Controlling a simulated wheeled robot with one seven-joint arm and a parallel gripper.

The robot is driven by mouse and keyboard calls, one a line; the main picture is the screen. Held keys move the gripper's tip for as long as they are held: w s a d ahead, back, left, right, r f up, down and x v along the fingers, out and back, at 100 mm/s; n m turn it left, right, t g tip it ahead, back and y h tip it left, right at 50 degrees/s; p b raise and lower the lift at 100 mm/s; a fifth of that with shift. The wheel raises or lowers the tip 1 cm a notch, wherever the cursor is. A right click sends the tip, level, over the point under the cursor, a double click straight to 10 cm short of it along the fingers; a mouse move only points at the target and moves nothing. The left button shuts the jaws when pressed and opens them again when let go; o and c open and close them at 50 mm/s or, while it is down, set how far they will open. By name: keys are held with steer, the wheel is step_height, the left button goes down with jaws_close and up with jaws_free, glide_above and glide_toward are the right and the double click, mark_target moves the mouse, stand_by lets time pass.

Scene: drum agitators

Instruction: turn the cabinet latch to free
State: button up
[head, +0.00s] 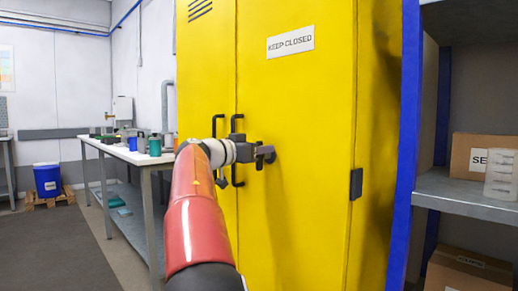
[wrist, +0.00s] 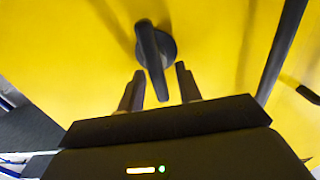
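The yellow cabinet (head: 305,130) fills the middle of the head view, with its doors closed. Its black latch is a lever on a round base on the door. In the wrist view the latch (wrist: 152,55) points down the picture, slightly tilted, with its free end between my two fingertips. My gripper (wrist: 157,85) is open, with a finger on each side of the lever and a visible gap to each. In the head view my gripper (head: 262,154) is at the door, right of the black pull handles (head: 237,150), and it largely hides the latch.
A label reading KEEP CLOSED (head: 290,42) is on the door. A grey shelf (head: 465,196) with cardboard boxes (head: 480,157) stands at the right behind a blue post (head: 405,130). A workbench (head: 130,154) with several containers is at the left. Open floor lies at the lower left.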

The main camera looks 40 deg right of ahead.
steer(key=shift+c, duration=0.2)
jaws_close()
steer(key=shift+n, duration=0.3)
steer(key=n, duration=0.2)
steer(key=shift+w+n+p, duration=0.3)
steer(key=shift+n, duration=0.1)
steer(key=n+p, duration=0.1)
steer(key=n, duration=0.4)
steer(key=w+f+n+p, duration=0.1)
steer(key=n, duration=0.3)
steer(key=f+n+p, duration=0.1)
steer(key=n+p, duration=0.1)
steer(key=n, duration=0.3)
steer(key=shift+w+a+n, duration=0.1)
steer(key=shift+w+n, duration=0.15)
steer(key=shift+n, duration=0.05)
